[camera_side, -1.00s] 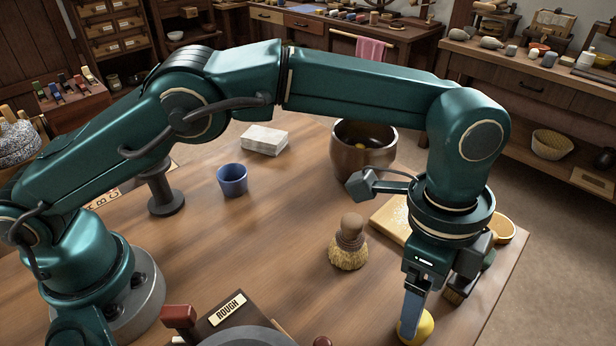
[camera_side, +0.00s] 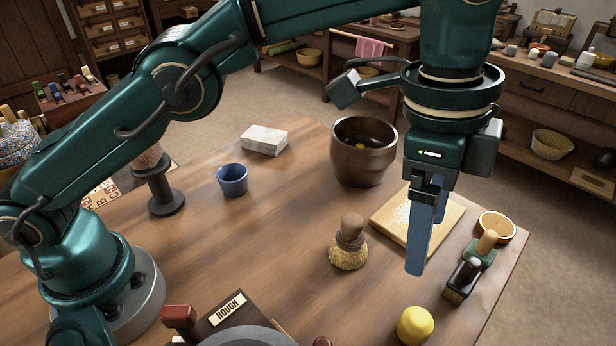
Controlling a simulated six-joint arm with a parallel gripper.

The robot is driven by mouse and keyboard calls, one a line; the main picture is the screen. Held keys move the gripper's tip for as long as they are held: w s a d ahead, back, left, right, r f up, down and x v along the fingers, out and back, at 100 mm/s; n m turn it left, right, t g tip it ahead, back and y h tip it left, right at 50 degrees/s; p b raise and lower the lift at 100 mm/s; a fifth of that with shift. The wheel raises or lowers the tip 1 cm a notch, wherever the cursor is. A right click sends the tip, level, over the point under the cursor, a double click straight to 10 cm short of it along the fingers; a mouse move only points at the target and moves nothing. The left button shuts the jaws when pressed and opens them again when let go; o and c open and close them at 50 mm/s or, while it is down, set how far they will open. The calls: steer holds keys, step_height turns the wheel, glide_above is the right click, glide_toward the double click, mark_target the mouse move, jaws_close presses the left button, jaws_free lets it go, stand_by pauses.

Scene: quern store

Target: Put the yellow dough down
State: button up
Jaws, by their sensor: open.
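The yellow dough (camera_side: 415,325) is a smooth round ball resting on the wooden table (camera_side: 270,250) near its front right edge. My gripper (camera_side: 418,268) is open and empty, its blue-grey fingers pointing down. It hangs above the dough in the picture, clear of it.
A floured board (camera_side: 385,219) lies behind my gripper. A straw brush (camera_side: 349,250) stands to the left, a dark brush (camera_side: 462,280) and shallow round dish (camera_side: 496,226) to the right. A brown bowl (camera_side: 350,165), blue cup (camera_side: 232,181) and white stack (camera_side: 264,139) stand farther back.

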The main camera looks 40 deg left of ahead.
steer(key=s+a+r+n+t, duration=0.1)
steer(key=a+r+n, duration=0.25)
steer(key=a, duration=0.35)
steer(key=s+a+r+n+t, duration=0.1)
steer(key=a+r+n+t, duration=0.2)
steer(key=a, duration=0.5)
steer(key=s+a+f+n+t+y, duration=0.1)
steer(key=s+a+f+n, duration=0.5)
steer(key=s+a+n, duration=0.3)
steer(key=shift+s+a+f+y, duration=0.35)
steer(key=shift+s+a, duration=0.1)
steer(key=shift+s, duration=0.15)
